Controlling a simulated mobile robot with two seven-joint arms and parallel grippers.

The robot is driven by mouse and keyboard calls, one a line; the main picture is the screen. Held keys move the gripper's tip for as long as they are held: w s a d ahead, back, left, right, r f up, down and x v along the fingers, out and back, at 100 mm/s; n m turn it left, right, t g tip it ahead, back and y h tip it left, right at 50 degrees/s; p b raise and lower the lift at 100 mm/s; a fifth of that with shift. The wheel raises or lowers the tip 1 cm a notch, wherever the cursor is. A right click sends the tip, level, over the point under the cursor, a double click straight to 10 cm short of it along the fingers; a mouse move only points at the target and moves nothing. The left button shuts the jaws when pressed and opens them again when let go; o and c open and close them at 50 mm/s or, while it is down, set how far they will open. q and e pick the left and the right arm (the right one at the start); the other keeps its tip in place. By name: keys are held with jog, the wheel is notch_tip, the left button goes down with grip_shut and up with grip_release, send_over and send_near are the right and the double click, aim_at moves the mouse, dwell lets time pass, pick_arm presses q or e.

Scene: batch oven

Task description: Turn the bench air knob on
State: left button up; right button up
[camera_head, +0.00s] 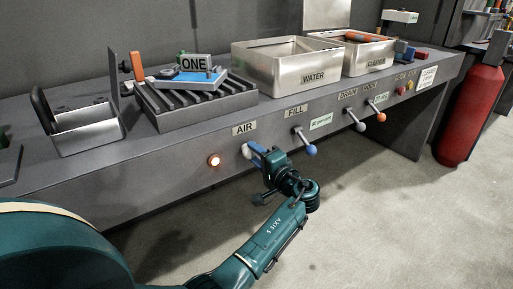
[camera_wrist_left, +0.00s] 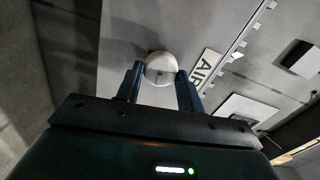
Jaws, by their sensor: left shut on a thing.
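The AIR knob (camera_wrist_left: 160,66) is pale and rounded and sits on the grey bench front by the AIR label (camera_wrist_left: 206,69). In the left wrist view my left gripper (camera_wrist_left: 160,78) has its two blue fingers on either side of the knob, shut on it. In the head view the left gripper (camera_head: 256,152) reaches the bench front below the AIR label, and the pale knob (camera_head: 246,151) shows partly beside the fingers. The rest of the knob is hidden by the gripper. The right gripper is not in view.
A FILL handle with a blue ball (camera_head: 311,149) and a handle with an orange end (camera_head: 380,116) stick out to the right. A slotted rack (camera_head: 200,105) and a WATER bin (camera_head: 285,70) stand on the bench. A red cylinder (camera_head: 468,115) stands at the right.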

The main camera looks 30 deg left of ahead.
pick_arm(q)
jog(key=shift+f+m+p, duration=0.1)
jog(key=shift+m+p, duration=0.4)
jog(key=shift+m, duration=0.3)
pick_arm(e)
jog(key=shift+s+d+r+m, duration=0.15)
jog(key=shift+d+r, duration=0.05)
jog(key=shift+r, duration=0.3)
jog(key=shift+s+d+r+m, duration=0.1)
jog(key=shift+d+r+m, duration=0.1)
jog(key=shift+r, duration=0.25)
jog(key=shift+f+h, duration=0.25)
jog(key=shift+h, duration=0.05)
pick_arm(q)
jog(key=o, duration=0.8)
jog(key=shift+c, duration=0.2)
jog(key=shift+o, duration=1)
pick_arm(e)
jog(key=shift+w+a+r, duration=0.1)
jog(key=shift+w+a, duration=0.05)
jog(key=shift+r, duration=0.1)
